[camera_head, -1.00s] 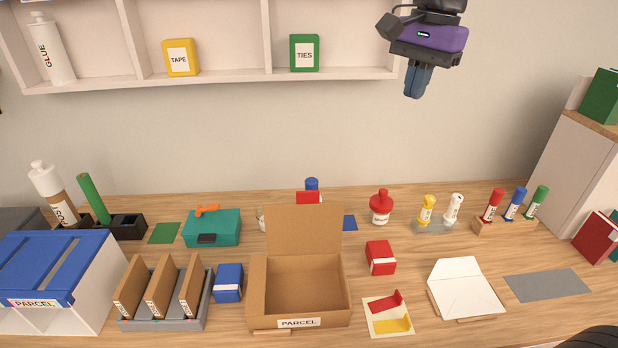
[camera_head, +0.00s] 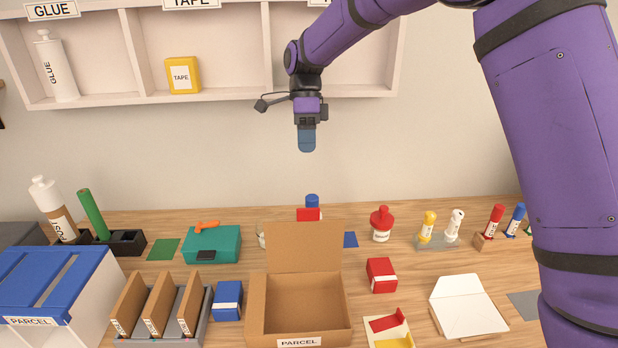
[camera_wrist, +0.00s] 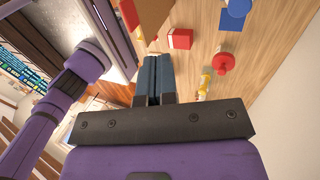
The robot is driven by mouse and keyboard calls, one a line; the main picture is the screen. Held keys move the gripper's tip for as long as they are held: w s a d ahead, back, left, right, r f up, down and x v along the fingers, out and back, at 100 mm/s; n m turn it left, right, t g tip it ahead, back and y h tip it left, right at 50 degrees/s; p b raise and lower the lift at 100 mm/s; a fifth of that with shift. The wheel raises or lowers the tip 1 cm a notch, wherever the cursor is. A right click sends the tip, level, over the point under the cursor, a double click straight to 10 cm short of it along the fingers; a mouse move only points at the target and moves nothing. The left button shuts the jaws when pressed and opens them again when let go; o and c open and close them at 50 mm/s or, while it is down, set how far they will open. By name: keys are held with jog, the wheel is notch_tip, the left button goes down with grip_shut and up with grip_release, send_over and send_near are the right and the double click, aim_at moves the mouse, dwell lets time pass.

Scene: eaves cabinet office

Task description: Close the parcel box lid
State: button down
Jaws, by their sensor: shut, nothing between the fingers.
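The brown cardboard parcel box (camera_head: 299,341) stands on the desk at the front middle in the head view. Its lid (camera_head: 303,246) is open, standing up along the back edge, and the inside looks empty. My gripper (camera_head: 307,149) is shut and empty, pointing down in the air behind and above the lid, in front of the wall. It does not touch the lid. In the wrist view the shut blue fingers (camera_wrist: 153,62) show, with a brown panel at the top edge that looks like part of the lid (camera_wrist: 153,15).
A red block (camera_head: 308,214) and a blue-capped bottle (camera_head: 312,201) stand behind the lid. A blue box (camera_head: 228,301) is left of the parcel box, a red box (camera_head: 381,275) right. The wall shelf (camera_head: 230,96) hangs behind my gripper.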

jog(key=s+f, duration=0.7)
jog(key=f, duration=0.1)
jog(key=shift+s+f, duration=0.35)
jog(key=shift+s, duration=0.05)
